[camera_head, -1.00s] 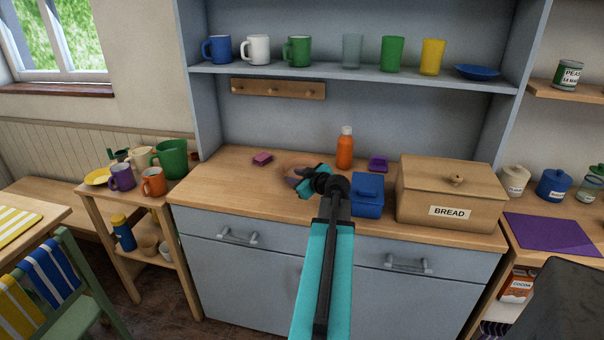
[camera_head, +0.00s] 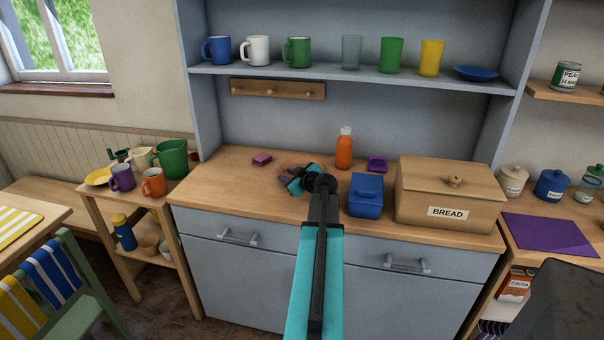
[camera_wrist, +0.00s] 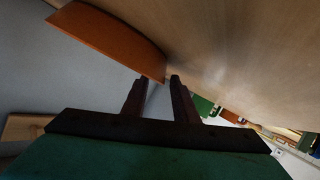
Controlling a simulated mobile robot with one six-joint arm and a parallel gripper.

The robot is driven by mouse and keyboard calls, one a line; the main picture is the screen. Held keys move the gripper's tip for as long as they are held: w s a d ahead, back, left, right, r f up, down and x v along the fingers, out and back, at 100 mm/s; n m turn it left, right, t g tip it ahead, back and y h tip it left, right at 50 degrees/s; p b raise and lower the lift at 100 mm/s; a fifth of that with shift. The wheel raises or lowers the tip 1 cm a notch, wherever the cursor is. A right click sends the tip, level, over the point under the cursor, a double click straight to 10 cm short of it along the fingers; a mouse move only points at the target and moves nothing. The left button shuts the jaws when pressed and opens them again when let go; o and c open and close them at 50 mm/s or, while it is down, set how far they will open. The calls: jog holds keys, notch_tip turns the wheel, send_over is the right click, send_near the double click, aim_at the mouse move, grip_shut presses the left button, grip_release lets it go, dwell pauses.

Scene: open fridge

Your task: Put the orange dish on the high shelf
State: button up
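The orange dish (camera_wrist: 108,38) rests on the wooden counter and fills the upper left of the wrist view. In the head view only a little of its rim (camera_head: 289,165) shows behind my gripper (camera_head: 287,182). In the wrist view my gripper (camera_wrist: 159,80) has its two dark fingers apart, with a gap between them. The near end of the dish is at the fingertips; I cannot tell whether they touch it. The high shelf (camera_head: 330,73) of the dresser runs above the counter and carries mugs, glasses and a blue dish (camera_head: 476,73).
An orange bottle (camera_head: 344,150), a blue box (camera_head: 366,196) and a bread bin (camera_head: 450,190) stand right of my gripper. A pink sponge-like block (camera_head: 262,159) lies to the left. A peg rail (camera_head: 278,89) hangs under the shelf. The left counter is clear.

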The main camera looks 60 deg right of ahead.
dwell(0.5)
grip_shut()
jog(key=shift+r, duration=0.15)
jog(key=shift+r+b, duration=0.5)
jog(key=shift+r, duration=0.9)
jog(key=shift+s+r, duration=0.1)
jog(key=shift+r, duration=0.2)
jog(key=s+a+b, duration=0.1)
jog(key=s+a, duration=0.1)
jog(key=s, duration=0.1)
jog(key=s+a+b, duration=0.1)
jog(key=s+a, duration=0.1)
jog(key=s, duration=0.2)
jog(key=s+a+r+b, duration=0.1)
jog(key=s+a, duration=0.2)
jog(key=s, duration=0.1)
jog(key=shift+s, duration=0.2)
jog(key=shift+s+d+b, duration=0.1)
jog(key=shift+s+b, duration=0.05)
jog(key=shift+b, duration=0.7)
jog(key=shift+s+b, duration=0.1)
jog(key=shift+b, duration=0.3)
